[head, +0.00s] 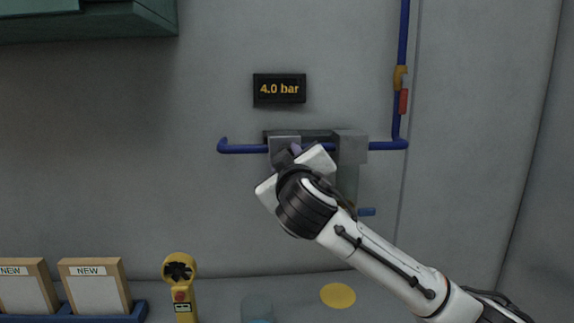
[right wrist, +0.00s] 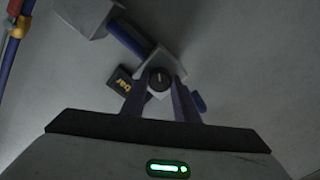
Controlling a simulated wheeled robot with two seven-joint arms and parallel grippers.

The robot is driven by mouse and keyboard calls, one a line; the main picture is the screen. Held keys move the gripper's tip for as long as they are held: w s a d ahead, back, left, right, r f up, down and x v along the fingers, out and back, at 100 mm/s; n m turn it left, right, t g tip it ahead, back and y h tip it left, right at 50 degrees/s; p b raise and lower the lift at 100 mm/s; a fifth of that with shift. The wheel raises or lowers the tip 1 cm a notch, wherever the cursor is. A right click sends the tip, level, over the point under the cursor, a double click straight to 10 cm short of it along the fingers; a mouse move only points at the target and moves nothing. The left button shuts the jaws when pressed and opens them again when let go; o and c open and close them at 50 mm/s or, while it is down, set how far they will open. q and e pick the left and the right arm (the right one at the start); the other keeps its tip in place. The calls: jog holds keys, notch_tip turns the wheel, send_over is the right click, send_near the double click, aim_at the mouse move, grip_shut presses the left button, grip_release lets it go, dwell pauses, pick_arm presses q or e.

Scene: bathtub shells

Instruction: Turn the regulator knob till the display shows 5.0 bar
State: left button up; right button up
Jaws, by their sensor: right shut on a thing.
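The display (head: 279,89) on the wall reads 4.0 bar; it also shows, tilted and partly hidden, in the right wrist view (right wrist: 122,80). The regulator (head: 285,144) is a grey block on the blue pipe below the display. Its dark round knob (right wrist: 159,78) shows in the right wrist view between my two purple fingers. My right gripper (right wrist: 160,92) is shut on the knob. In the head view the right gripper (head: 297,150) is in front of the regulator and hides the knob. My left gripper is in neither view.
A blue pipe (head: 241,148) runs along the wall and rises at the right, with an orange and red valve (head: 401,86). A yellow handheld device (head: 181,282), cards marked NEW (head: 92,287) and a yellow disc (head: 338,295) are below. A green cabinet (head: 90,24) hangs upper left.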

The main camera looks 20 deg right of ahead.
jog(key=m+b, duration=0.1)
jog(key=m, duration=0.2)
jog(key=shift+f+b, duration=0.1)
jog(key=shift+b, duration=0.3)
jog(key=shift+m, duration=0.4)
jog(key=o, duration=1.1)
jog(key=shift+c, duration=0.2)
